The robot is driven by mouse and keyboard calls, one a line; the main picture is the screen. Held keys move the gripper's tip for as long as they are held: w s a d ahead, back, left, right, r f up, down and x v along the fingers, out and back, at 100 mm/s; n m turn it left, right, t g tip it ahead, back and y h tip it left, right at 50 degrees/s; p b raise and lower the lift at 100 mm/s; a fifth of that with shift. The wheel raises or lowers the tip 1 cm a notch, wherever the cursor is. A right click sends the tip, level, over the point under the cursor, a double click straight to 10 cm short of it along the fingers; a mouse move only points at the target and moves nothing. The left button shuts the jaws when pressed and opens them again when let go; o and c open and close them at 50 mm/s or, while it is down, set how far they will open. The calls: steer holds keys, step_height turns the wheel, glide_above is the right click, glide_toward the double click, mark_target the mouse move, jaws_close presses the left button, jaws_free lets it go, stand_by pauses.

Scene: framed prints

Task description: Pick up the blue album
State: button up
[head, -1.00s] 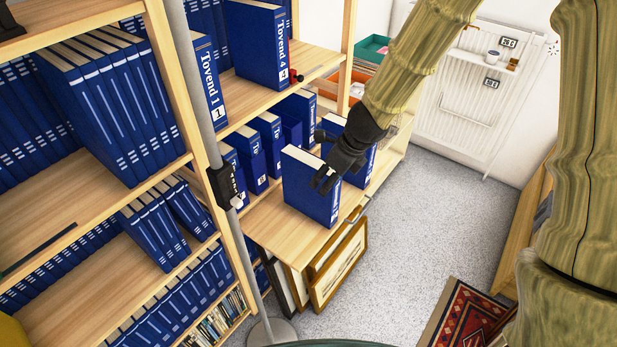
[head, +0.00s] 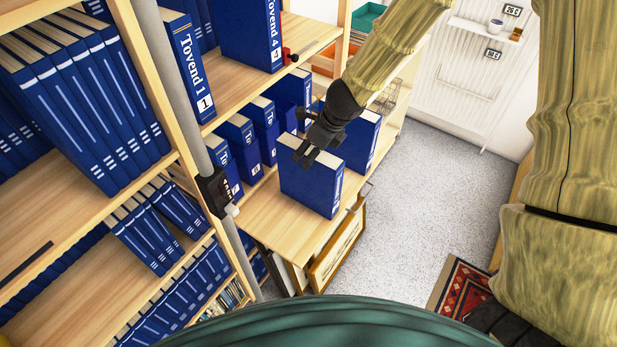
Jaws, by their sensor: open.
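A blue album (head: 306,188) stands upright on the wooden shelf board (head: 272,222), near its front edge, with its pale page edges on top. My gripper (head: 306,158), black, is open at the album's top edge. Its fingers overlap the upper part of the cover in this view. I cannot tell whether they touch the album or straddle it. Another blue album (head: 362,140) stands close behind, to the right, partly hidden by the nearer one.
More blue albums (head: 238,145) stand in a row left of the near one. A grey pole (head: 180,85) rises at left. Framed prints (head: 340,250) lean below the board. Bare floor (head: 405,215) lies to the right, with a red rug (head: 465,285).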

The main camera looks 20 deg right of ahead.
mark_target(309, 178)
steer(key=shift+a+f, duration=0.25)
steer(key=shift+f, duration=0.25)
steer(key=x, duration=0.3)
steer(key=p+x, duration=0.1)
steer(key=shift+w+d+f, duration=0.1)
steer(key=shift+w, duration=0.2)
steer(key=shift+f, duration=0.25)
stand_by(0.5)
jaws_close()
stand_by(0.3)
